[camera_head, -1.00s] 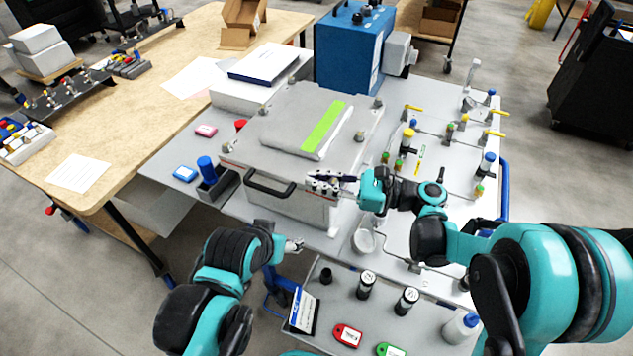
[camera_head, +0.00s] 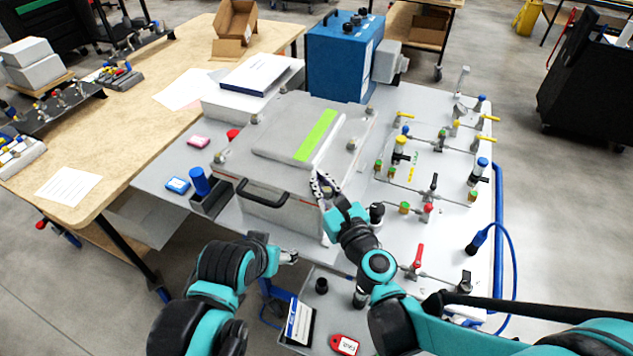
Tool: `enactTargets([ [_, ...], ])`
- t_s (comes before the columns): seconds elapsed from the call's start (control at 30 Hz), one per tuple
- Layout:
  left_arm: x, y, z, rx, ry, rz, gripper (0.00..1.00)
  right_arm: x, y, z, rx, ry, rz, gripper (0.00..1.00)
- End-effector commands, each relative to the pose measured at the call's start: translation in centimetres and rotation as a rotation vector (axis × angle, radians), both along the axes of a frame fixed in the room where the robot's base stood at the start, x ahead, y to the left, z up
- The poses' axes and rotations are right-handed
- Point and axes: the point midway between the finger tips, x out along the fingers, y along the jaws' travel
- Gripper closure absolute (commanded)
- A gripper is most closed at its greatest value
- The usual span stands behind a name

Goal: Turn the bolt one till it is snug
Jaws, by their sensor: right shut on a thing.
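The grey analyser box (camera_head: 270,215) with a light grey lid (camera_head: 270,125) stands on the grey table. Bolts show at the lid's edges, one at the front left corner (camera_head: 219,157) and one at the right side (camera_head: 351,145). My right gripper (camera_head: 322,186) is shut at the lid's front right corner, its fingers around a bolt that they hide; I take this to be bolt one. The bolt's seating cannot be seen. My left gripper (camera_head: 288,257) is in front of the box, below its front face, apart from it; its jaws are too small to read.
A black handle (camera_head: 264,196) sticks out of the box front. A blue unit (camera_head: 340,55) stands behind the box. Valves and pipes (camera_head: 420,190) fill the table's right side. A lower shelf with a red tag (camera_head: 344,344) lies in front. A blue cup (camera_head: 199,181) stands left.

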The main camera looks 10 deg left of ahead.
Motion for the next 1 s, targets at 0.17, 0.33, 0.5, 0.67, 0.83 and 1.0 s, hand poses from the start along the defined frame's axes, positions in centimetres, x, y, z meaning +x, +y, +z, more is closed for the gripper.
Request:
enactTargets([
  [0.17,0.0,0.0,-0.2,0.0,0.0,0.0,0.35,0.2,-0.1,0.0,0.001,0.001,-0.158,1.0],
  [0.33,0.0,0.0,-0.5,0.0,0.0,0.0,0.35,0.5,-0.7,0.0,0.0,0.0,-0.312,1.0],
  [0.5,0.0,0.0,-0.7,0.0,0.0,0.0,0.35,0.7,-1.2,0.0,0.0,0.0,-0.446,1.0],
  [0.67,0.0,0.0,-0.8,0.0,0.0,0.0,0.35,0.7,-1.7,0.0,-0.001,-0.001,-0.543,1.0],
  [0.83,0.0,0.0,-0.9,0.0,0.0,0.0,0.35,0.8,-2.0,0.1,0.0,-0.001,-0.613,1.0],
  [1.0,0.0,0.0,-1.0,0.0,0.0,0.0,0.35,0.8,-2.2,0.1,-0.001,-0.002,-0.649,1.0],
])
